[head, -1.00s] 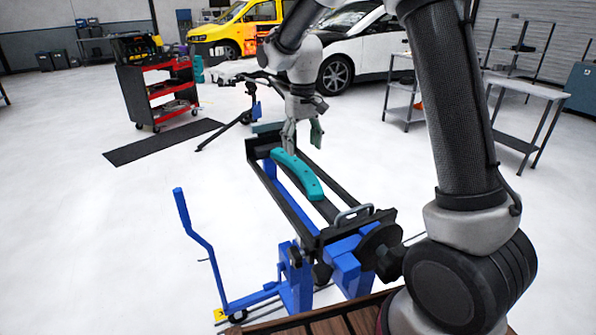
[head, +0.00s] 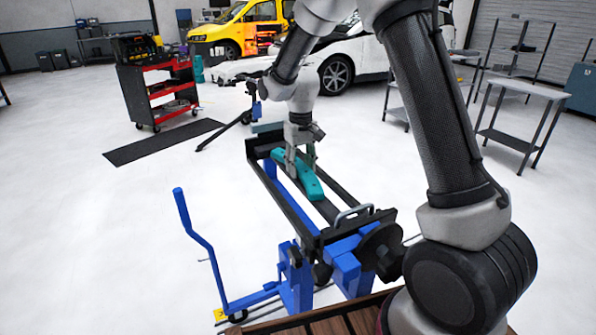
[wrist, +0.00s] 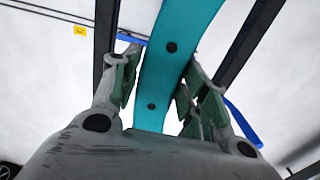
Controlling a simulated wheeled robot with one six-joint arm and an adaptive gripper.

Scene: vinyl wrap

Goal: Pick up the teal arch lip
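The teal arch lip (head: 309,185) is a long curved bar lying along the black-railed stand (head: 331,212). In the wrist view the arch lip (wrist: 168,70) runs between my fingers and shows two dark round holes. My gripper (head: 300,163) is down over its far half, with one finger on each side. In the wrist view my gripper (wrist: 158,92) has its green-padded fingers apart, close beside the lip's edges. Narrow gaps show beside the lip, so the gripper looks open around it. The fingers hide part of the lip in the head view.
The stand has black side rails and a blue frame, with a blue crank handle (head: 196,235) at its near left. A metal handle (head: 353,213) stands at its near end. A red tool cart (head: 160,92) and a grey table (head: 520,115) are farther off.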

